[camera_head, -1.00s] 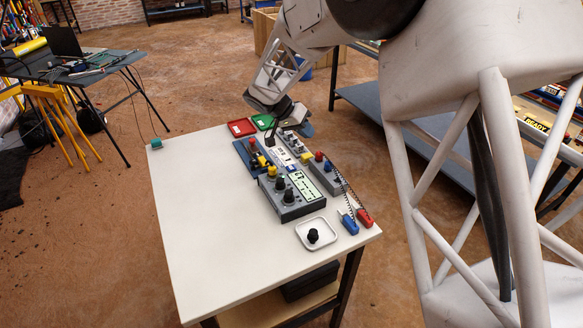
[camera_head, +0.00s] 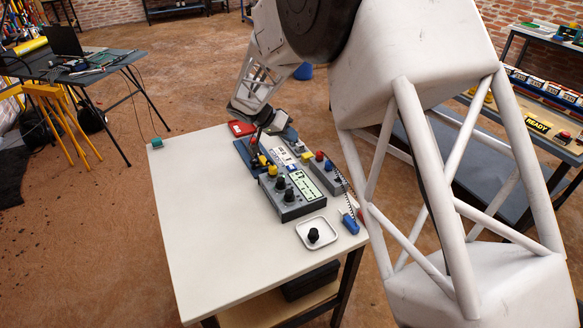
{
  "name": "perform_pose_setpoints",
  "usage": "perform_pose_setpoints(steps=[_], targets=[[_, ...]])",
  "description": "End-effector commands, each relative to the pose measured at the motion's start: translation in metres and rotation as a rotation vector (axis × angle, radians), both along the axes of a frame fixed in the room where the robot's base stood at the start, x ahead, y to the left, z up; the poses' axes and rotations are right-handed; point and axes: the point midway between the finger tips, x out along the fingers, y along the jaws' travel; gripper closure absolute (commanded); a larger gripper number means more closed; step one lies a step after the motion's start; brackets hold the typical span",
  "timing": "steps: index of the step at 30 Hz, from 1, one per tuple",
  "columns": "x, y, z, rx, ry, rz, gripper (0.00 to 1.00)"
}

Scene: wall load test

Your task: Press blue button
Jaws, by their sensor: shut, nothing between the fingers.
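A blue panel (camera_head: 244,158) with red and yellow buttons lies on the white table (camera_head: 205,225), at the far end of a cluster of control boxes. I cannot make out a separate blue button clearly; the area beside the panel is small and partly covered by my gripper. My gripper (camera_head: 257,146) is shut and empty, pointing down over the panel's far right part. Whether it touches the panel cannot be told.
A grey box with black knobs (camera_head: 292,195) and a grey box with a red button (camera_head: 323,172) stand nearby. A white dish (camera_head: 302,228) with a black knob and a blue connector (camera_head: 350,223) lie nearer. A red tray (camera_head: 239,128) is at the far edge.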

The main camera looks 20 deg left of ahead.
Motion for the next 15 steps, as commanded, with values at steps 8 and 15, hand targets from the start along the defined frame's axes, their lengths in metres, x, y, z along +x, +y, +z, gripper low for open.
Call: perform_pose_setpoints(steps=[8, 15], targets=[[0.000, 0.000, -0.016, -0.001, 0.002, 0.000, 1.00], [0.000, 0.000, -0.039, -0.001, 0.001, 0.001, 1.00]])
